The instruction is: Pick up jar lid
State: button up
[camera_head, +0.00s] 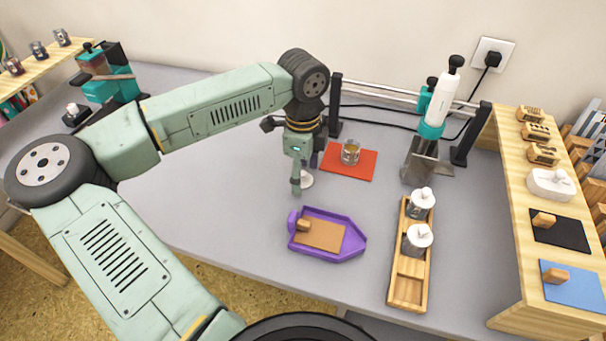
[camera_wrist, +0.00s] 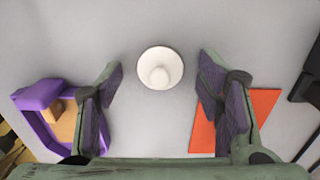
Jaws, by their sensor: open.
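The jar lid (camera_wrist: 160,68) is a small round white lid with a knob on top. It lies on the grey table, knob up, in the upper middle of the wrist view. In the head view the lid (camera_head: 307,180) is partly hidden behind my gripper (camera_head: 298,180). My gripper (camera_wrist: 157,95) is open and empty, pointing down over the table. In the wrist view its two purple-padded fingers stand left and right of the lid, with a gap on each side. No contact shows.
A purple tray (camera_head: 346,254) stands in front of the lid and an orange mat (camera_head: 364,168) with a glass jar (camera_head: 350,152) lies behind right. A wooden holder (camera_head: 408,290) bears two white-lidded jars. A white and teal device (camera_head: 435,105) stands at the back right.

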jog(key=shift+c, duration=0.3)
jog(key=c, duration=0.8)
jog(key=shift+o, duration=0.2)
